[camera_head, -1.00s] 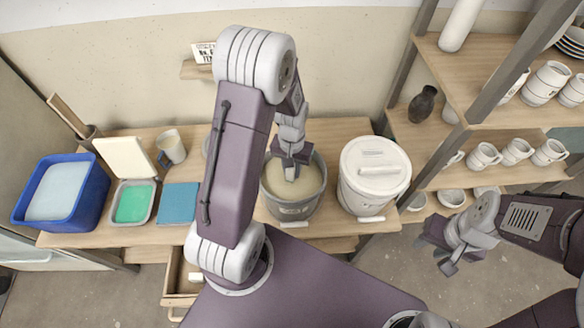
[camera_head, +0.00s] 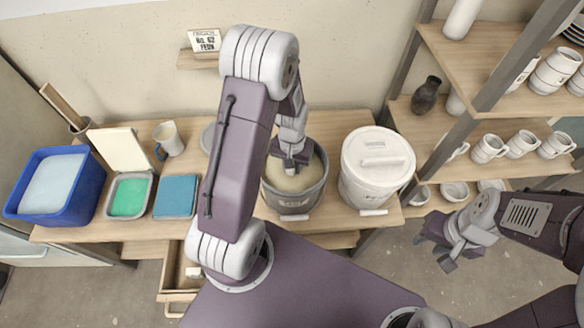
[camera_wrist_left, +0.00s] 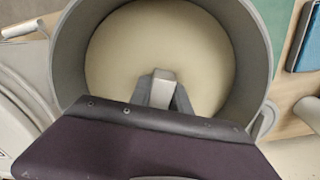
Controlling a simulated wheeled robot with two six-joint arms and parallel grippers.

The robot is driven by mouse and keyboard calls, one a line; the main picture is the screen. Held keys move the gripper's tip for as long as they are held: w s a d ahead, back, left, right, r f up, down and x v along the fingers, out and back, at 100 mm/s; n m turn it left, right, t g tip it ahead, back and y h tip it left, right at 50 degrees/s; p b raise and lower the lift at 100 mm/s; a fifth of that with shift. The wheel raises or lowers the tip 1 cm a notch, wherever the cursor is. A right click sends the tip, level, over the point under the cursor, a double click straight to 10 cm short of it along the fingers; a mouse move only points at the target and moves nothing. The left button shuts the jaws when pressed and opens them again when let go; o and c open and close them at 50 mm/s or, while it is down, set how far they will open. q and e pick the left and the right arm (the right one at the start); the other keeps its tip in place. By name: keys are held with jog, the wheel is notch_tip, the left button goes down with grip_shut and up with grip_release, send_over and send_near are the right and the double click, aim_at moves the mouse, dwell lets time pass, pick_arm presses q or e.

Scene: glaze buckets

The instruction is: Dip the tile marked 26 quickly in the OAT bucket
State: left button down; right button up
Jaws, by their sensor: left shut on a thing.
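The open grey bucket (camera_head: 292,203) stands on the table and holds cream glaze (camera_head: 309,172). I cannot read its label clearly. My left gripper (camera_head: 290,166) is inside the bucket's mouth, pointing down at the glaze. In the left wrist view, the gripper (camera_wrist_left: 162,92) is shut on a small pale tile (camera_wrist_left: 162,88) in front of the cream surface. No number shows on it, and I cannot tell how deep it sits in the glaze. My right gripper (camera_head: 437,252) is open and empty, off to the right over the floor.
A lidded white bucket (camera_head: 377,170) stands right of the open one. To the left are a blue tub (camera_head: 55,185), a green-filled tray (camera_head: 129,197), a blue tile-like slab (camera_head: 175,197) and a mug (camera_head: 168,139). A shelf (camera_head: 470,120) with crockery stands at right.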

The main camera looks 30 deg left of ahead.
pick_arm(q)
jog(key=shift+f, duration=0.2)
dwell(0.4)
jog(key=shift+r, duration=0.1)
notch_tip(320, 180, up, 6)
jog(key=p, duration=0.6)
dwell(1.4)
notch_tip(320, 180, up, 8)
jog(key=p, duration=0.7)
jog(key=shift+f, duration=0.2)
